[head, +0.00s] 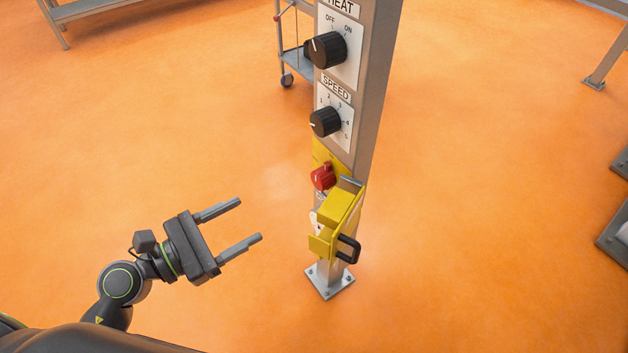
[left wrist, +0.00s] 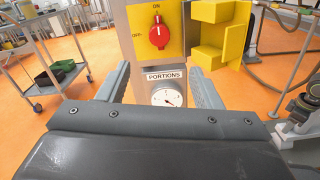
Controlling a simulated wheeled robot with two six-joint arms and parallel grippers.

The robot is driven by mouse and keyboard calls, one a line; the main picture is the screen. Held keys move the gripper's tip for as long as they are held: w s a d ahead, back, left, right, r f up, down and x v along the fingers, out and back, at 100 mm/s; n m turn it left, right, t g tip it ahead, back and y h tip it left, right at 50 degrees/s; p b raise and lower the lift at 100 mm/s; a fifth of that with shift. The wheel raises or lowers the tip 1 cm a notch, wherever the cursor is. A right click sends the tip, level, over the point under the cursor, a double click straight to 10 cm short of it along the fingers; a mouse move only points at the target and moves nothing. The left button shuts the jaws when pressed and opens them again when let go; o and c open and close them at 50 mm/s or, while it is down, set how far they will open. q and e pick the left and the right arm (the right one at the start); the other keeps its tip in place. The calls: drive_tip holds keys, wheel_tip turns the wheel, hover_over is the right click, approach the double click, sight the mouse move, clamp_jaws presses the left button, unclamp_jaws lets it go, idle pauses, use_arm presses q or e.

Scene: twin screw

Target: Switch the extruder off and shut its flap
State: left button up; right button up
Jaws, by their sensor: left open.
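The grey control post (head: 370,95) carries a yellow switch plate (left wrist: 139,30) with a red rotary switch (head: 322,177). In the left wrist view the red switch (left wrist: 160,36) has its pointer up, toward ON; OFF is at its left. The yellow box-shaped flap (head: 338,212) with a black handle (head: 349,250) stands swung open beside the switch, which is uncovered. The flap also shows at the right of the left wrist view (left wrist: 217,35). My left gripper (head: 250,220) is open and empty, left of the post, its fingers toward it and apart from the switch and flap.
Above on the post are the HEAT knob (head: 326,50) and SPEED knob (head: 325,122). A PORTIONS dial (left wrist: 167,97) is below the switch. A trolley (left wrist: 48,62) stands behind to the left. The orange floor around the post is clear.

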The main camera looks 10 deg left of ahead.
use_arm(q)
drive_tip(key=p, duration=0.1)
approach(316, 181)
drive_tip(key=p+x, duration=0.1)
drive_tip(key=x, duration=0.7)
drive_tip(key=shift+w+d, duration=0.55)
drive_tip(key=shift+d, duration=0.05)
use_arm(e)
drive_tip(key=f, duration=0.1)
drive_tip(key=s+d+f, duration=0.1)
drive_tip(key=f, duration=0.1)
drive_tip(key=s+f, duration=0.1)
drive_tip(key=f, duration=0.1)
drive_tip(key=shift+d, duration=0.15)
use_arm(q)
drive_tip(key=c, duration=1)
